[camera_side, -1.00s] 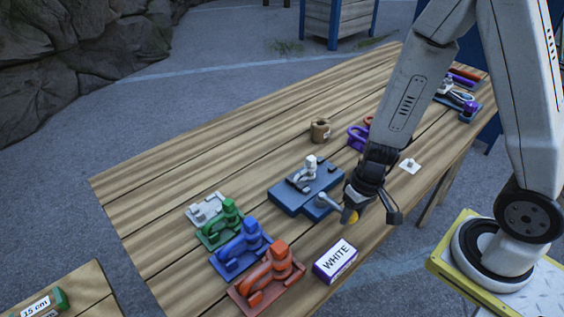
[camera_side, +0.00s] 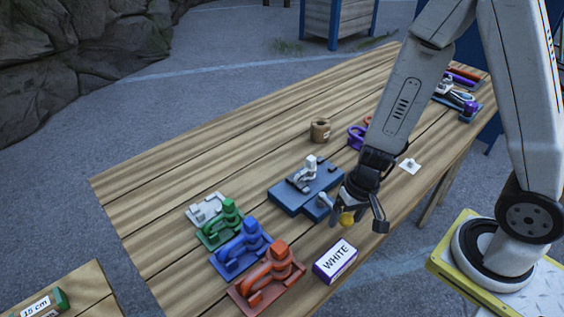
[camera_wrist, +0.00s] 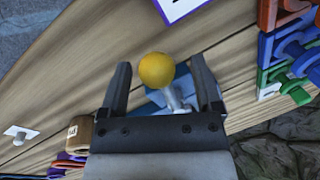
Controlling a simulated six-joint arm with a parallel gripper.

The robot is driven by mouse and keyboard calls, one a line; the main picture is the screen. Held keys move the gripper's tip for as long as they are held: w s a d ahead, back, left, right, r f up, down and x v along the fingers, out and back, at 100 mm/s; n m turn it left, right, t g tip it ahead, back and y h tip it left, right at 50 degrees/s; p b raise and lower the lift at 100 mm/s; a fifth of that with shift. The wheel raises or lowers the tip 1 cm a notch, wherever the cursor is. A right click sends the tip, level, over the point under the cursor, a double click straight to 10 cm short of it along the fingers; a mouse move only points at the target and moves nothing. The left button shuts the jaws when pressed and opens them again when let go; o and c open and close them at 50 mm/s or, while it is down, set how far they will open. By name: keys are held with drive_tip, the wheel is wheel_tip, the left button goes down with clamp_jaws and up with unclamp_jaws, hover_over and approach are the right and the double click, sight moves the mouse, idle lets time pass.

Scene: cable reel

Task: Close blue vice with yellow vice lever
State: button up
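The blue vice (camera_side: 290,196) sits mid-table, with a grey part on top. Its yellow lever knob (camera_side: 347,219) is at its near right end, beside my gripper (camera_side: 357,222). In the wrist view the yellow knob (camera_wrist: 157,70) lies between the two open fingers of my gripper (camera_wrist: 160,80), with a gap on both sides. The grey lever shaft (camera_wrist: 175,98) runs from the knob down toward the blue vice body (camera_wrist: 152,109), which is mostly hidden behind the gripper. I cannot tell whether the vice jaws are closed.
A box marked WHITE (camera_side: 336,261) stands close in front of the gripper. Orange (camera_side: 267,280), blue (camera_side: 240,250), green (camera_side: 220,228) and white (camera_side: 206,208) fixtures line the left. A brown mug-like object (camera_side: 320,130) stands behind the vice. The far left tabletop is clear.

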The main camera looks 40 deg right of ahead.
drive_tip(key=shift+s+d+r, duration=0.1)
drive_tip(key=shift+r, duration=0.15)
idle(0.4)
drive_tip(key=shift+s+d+r, duration=0.1)
drive_tip(key=shift+d+r, duration=0.1)
drive_tip(key=shift+r, duration=1)
drive_tip(key=shift+d+r, duration=0.25)
drive_tip(key=shift+r, duration=0.9)
drive_tip(key=shift+s+d+r, duration=0.1)
drive_tip(key=shift+d+r, duration=0.1)
drive_tip(key=shift+r, duration=1)
drive_tip(key=shift+w+r, duration=0.1)
drive_tip(key=shift+w+d+r+n+t+h, duration=0.5)
drive_tip(key=shift+w+d+r+n, duration=0.15)
drive_tip(key=shift+r+n, duration=0.35)
drive_tip(key=shift+w+d+r+n+t+h, duration=0.45)
drive_tip(key=shift+d+r+n, duration=0.25)
drive_tip(key=shift+n, duration=0.5)
